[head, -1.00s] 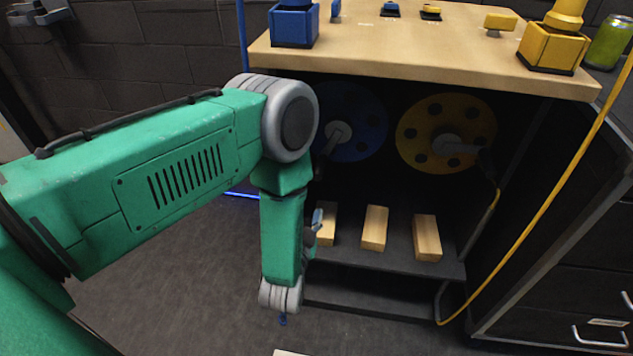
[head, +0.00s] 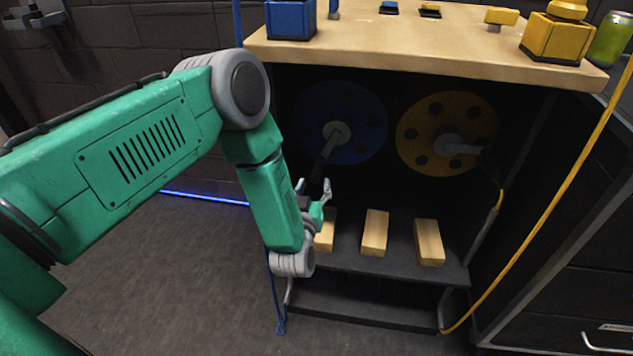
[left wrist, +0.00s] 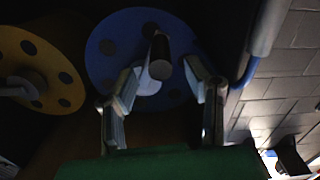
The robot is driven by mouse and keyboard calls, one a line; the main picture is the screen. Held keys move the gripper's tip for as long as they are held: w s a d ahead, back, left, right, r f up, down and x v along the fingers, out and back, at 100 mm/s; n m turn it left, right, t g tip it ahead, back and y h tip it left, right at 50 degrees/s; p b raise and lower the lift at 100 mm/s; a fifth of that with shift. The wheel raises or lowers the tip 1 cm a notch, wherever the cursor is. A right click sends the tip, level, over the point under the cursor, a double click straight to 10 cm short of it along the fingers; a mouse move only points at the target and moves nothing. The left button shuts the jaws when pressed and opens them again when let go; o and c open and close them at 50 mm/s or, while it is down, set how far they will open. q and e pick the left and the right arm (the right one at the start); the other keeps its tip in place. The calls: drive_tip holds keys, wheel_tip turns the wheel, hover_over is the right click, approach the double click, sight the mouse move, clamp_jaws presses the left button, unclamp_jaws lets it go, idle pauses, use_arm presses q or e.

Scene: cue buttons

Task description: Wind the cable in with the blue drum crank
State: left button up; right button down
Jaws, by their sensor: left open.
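The blue drum (head: 362,115) hangs in the dark cabinet, with a pale hub and a crank (head: 323,164) reaching down-left to a dark grip. My left gripper (head: 314,188) is open just below the grip's end. In the left wrist view, the gripper's two fingers (left wrist: 166,68) stand apart, with the dark crank grip (left wrist: 161,46) showing between and beyond their tips and the blue drum (left wrist: 105,62) behind. I cannot tell whether they touch the grip. The blue cable (head: 271,295) hangs by the cabinet's left side. My right gripper is not in view.
A yellow drum (head: 419,114) with its own crank sits to the right. Several wooden blocks (head: 375,233) lie on the shelf below. The wooden top (head: 420,45) overhangs the drums. A yellow cable (head: 545,228) runs along the right. Open floor lies at left.

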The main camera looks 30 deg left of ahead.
sight(328, 152)
use_arm(q)
drive_tip(key=shift+b+x, duration=0.35)
drive_tip(key=shift+x, duration=1.4)
clamp_jaws()
drive_tip(key=shift+a, duration=0.1)
